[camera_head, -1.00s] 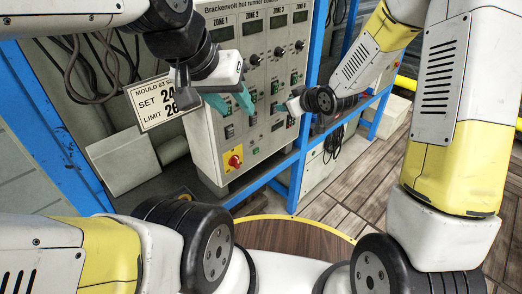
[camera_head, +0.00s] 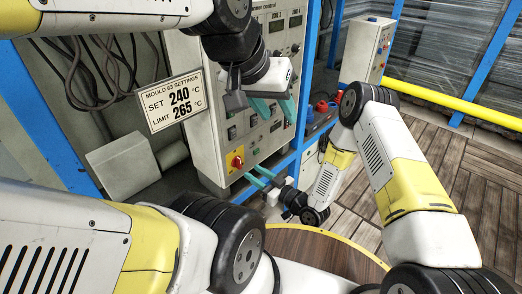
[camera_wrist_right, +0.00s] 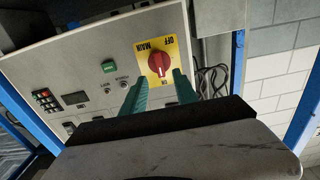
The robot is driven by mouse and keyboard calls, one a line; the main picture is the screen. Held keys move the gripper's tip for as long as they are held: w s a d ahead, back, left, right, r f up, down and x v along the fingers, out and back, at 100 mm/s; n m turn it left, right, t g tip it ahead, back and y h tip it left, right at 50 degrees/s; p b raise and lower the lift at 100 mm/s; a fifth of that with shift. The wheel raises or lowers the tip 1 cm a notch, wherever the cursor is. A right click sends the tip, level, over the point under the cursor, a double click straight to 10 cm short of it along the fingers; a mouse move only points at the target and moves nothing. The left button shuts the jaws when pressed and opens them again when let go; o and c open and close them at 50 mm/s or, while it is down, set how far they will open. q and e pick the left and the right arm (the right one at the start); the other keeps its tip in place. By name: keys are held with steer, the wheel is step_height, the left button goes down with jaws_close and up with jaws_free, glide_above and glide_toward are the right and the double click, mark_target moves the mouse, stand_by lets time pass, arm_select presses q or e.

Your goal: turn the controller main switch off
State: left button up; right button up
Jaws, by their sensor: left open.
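The controller main switch is a red rotary knob (camera_head: 237,161) on a yellow plate, low on the front of the grey controller cabinet (camera_head: 203,130). In the wrist view the right fingers (camera_wrist_right: 158,84) stand apart below the knob; contact cannot be told. My left gripper (camera_head: 275,110) is open and empty before the upper panel.
A settings card (camera_head: 173,103) reading SET 240, LIMIT 265 hangs left of the cabinet. A green button (camera_wrist_right: 109,66) is beside the switch plate. Blue frame posts (camera_head: 310,70) border the cabinet. A round wooden top (camera_head: 310,243) lies below. Cables hang at upper left.

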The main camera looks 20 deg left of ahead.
mark_target(241, 163)
steer(key=x, duration=0.6)
steer(key=shift+a, duration=0.1)
steer(key=shift+c, duration=0.3)
jaws_close()
